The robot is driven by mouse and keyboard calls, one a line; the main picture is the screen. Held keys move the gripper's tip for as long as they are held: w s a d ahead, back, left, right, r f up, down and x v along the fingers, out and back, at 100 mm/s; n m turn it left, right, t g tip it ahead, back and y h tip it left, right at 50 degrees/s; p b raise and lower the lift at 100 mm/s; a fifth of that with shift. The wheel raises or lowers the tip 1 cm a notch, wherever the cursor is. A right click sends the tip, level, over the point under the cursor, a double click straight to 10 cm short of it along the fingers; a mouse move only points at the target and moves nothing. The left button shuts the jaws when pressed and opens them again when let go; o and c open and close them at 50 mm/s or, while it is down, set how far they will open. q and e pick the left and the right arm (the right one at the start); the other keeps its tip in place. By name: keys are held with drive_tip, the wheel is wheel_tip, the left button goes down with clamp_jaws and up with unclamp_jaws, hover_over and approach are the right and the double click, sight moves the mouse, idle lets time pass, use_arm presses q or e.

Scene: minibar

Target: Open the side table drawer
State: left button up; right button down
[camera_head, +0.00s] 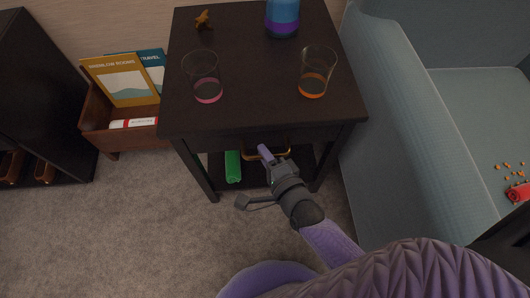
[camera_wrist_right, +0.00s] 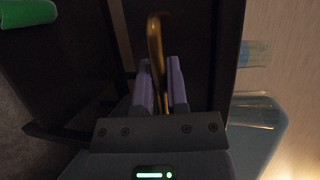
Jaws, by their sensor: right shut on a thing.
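The dark side table (camera_head: 232,103) stands in the middle of the head view. Its drawer front (camera_head: 232,140) is a narrow dark band under the tabletop, seen steeply from above, and I see no clear gap around it. A brass bar handle (camera_head: 281,154) is on this front; it also shows in the right wrist view (camera_wrist_right: 155,42). My right gripper (camera_head: 267,156) is at the handle, and in the wrist view its purple fingers (camera_wrist_right: 163,88) are shut on the bar from both sides. My left gripper is not in view.
Two glasses (camera_head: 206,80) (camera_head: 316,72), a blue-purple container (camera_head: 283,18) and a small brown figurine (camera_head: 203,19) stand on the tabletop. A green roll (camera_head: 233,166) lies on the lower shelf. A blue sofa (camera_head: 395,130) flanks the right; carpet in front is open.

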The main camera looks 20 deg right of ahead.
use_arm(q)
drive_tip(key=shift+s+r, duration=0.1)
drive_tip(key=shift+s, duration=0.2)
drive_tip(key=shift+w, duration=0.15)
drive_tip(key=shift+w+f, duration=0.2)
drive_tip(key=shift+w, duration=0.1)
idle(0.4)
